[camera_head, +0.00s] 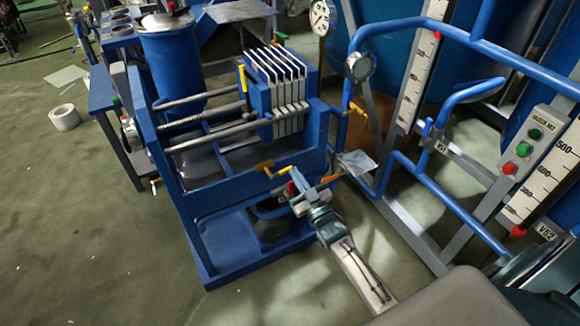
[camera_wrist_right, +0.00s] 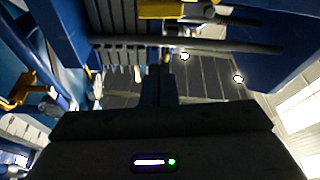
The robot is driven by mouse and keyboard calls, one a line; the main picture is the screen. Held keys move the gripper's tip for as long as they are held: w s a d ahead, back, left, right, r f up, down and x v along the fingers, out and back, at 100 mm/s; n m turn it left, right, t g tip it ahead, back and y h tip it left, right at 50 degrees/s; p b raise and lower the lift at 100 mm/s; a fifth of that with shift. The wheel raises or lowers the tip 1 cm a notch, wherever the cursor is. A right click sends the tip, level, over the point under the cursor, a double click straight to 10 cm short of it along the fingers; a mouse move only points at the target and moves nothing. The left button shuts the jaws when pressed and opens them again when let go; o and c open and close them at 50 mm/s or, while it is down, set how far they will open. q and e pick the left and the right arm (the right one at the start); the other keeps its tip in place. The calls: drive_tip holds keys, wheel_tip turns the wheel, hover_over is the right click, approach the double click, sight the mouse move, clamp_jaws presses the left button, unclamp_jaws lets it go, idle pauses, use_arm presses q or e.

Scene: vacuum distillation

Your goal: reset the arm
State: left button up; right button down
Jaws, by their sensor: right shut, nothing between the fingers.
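My right gripper (camera_head: 297,178) is at the front of the blue filter-press frame (camera_head: 240,190), close to a yellow valve handle (camera_head: 283,170). Its fingers are shut with nothing between them. In the right wrist view the closed fingers (camera_wrist_right: 158,85) point up toward the press, with a yellow part (camera_wrist_right: 175,9) and a grey bar (camera_wrist_right: 200,46) beyond them. Whether the fingers touch the handle or the frame cannot be told. My right arm reaches in from the lower right. My left gripper is not in view.
White filter plates (camera_head: 280,70) sit in the press. A blue pipe rack with scales (camera_head: 418,80) and a button box (camera_head: 530,145) stands to the right, near my arm. A blue tank (camera_head: 175,65) stands behind. The floor at left is mostly clear, with a white roll (camera_head: 64,117).

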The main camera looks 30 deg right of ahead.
drive_tip(key=v, duration=0.5)
drive_tip(key=shift+s, duration=0.1)
